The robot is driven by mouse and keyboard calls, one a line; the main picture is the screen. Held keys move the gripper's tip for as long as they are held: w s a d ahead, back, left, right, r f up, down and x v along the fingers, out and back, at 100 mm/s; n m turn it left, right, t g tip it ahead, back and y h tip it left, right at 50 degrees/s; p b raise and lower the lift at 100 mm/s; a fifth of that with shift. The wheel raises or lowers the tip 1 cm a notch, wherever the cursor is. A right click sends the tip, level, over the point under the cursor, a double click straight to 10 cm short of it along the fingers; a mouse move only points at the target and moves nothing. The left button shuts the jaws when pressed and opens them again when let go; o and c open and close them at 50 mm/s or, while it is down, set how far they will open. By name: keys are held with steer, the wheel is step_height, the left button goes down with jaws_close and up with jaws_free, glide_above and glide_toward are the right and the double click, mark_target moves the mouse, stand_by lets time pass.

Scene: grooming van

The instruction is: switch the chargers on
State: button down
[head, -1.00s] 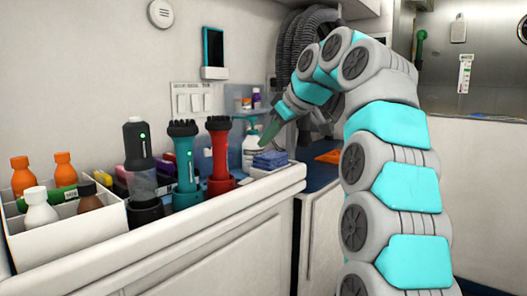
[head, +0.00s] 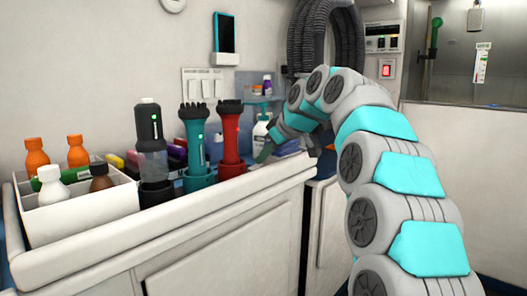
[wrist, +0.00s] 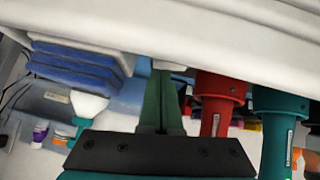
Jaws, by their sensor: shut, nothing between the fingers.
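Three grooming tools stand in charger cups on the counter: a black one (head: 150,125), a teal one (head: 194,140) and a red one (head: 229,135). A red lit switch (head: 386,70) is on a panel at the back. My gripper (head: 263,154) is shut and empty, low by the counter edge, right of the red tool. In the wrist view its green fingers (wrist: 162,75) are together, between blue folded cloths (wrist: 80,70) and the red tool (wrist: 219,100).
A white caddy (head: 85,211) with several bottles stands at the counter's left end. A white spray bottle (head: 260,131) and a small shelf (head: 262,98) are behind my gripper. The raised counter rim (head: 200,205) runs along the front. A black hose (head: 300,40) hangs behind my arm.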

steer(key=shift+f, duration=0.1)
stand_by(0.3)
steer(key=shift+w+g+p, duration=0.1)
steer(key=shift+g+p, duration=0.2)
steer(key=shift+p, duration=0.1)
steer(key=shift+w+d+f, duration=0.1)
steer(key=shift+f, duration=0.2)
steer(key=shift+s+a+r, duration=0.15)
steer(key=shift+s+a, duration=0.4)
steer(key=shift+s, duration=0.15)
